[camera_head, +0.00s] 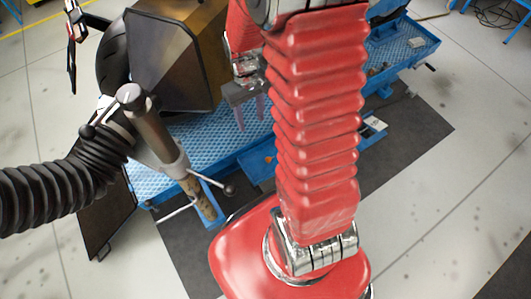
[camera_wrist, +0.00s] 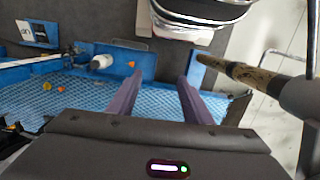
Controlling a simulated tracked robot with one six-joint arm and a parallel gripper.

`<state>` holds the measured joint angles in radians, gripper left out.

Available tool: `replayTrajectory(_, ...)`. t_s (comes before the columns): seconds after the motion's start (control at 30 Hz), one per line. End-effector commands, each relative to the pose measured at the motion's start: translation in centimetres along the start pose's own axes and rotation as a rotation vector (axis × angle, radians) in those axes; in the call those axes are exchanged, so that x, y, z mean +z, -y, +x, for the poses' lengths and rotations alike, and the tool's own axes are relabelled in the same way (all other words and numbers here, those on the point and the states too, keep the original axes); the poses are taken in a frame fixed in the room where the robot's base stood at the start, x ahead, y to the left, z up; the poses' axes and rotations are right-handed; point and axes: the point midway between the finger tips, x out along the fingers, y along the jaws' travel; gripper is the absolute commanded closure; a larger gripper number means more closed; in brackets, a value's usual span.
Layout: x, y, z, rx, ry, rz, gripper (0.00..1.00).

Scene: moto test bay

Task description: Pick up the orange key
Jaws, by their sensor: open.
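A small orange piece (camera_wrist: 131,64), which looks like the orange key, lies on a flat blue surface in the wrist view. It is just beyond and left of the left fingertip. A small orange spot (camera_head: 268,159) also shows in the head view on blue, beside my red arm; it looks like the same piece. My gripper (camera_wrist: 163,77) is open and empty, its two purple fingers spread above the blue lift. In the head view, my gripper (camera_head: 250,112) hangs over the patterned blue platform, left of the arm. The key's exact shape is too small to tell.
The blue lift platform (camera_wrist: 70,105) holds several small orange and yellow bits at left. A white cylindrical thing (camera_wrist: 101,62) lies near the key. A brown tube (camera_wrist: 255,77) juts in from the right. A motorcycle (camera_head: 175,60) stands left of my gripper in the head view.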

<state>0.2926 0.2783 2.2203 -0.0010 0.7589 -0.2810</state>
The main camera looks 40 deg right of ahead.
Motion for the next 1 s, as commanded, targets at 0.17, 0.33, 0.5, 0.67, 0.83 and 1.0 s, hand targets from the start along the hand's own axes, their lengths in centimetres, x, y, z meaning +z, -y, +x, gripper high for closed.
replayTrajectory(0.17, -1.2, -1.6, 4.1, -0.018, 0.041, -0.058, 0.55)
replayTrajectory(0.33, -2.1, -3.1, 8.1, -0.036, 0.069, -0.128, 0.55)
replayTrajectory(0.5, -2.9, -4.5, 12.4, -0.056, 0.089, -0.21, 0.55)
replayTrajectory(0.67, -3.4, -5.7, 16.6, -0.074, 0.1, -0.302, 0.55)
replayTrajectory(0.83, -3.8, -7.0, 21.4, -0.092, 0.102, -0.416, 0.55)
replayTrajectory(1.0, -4.1, -8.1, 26.3, -0.103, 0.092, -0.557, 0.55)
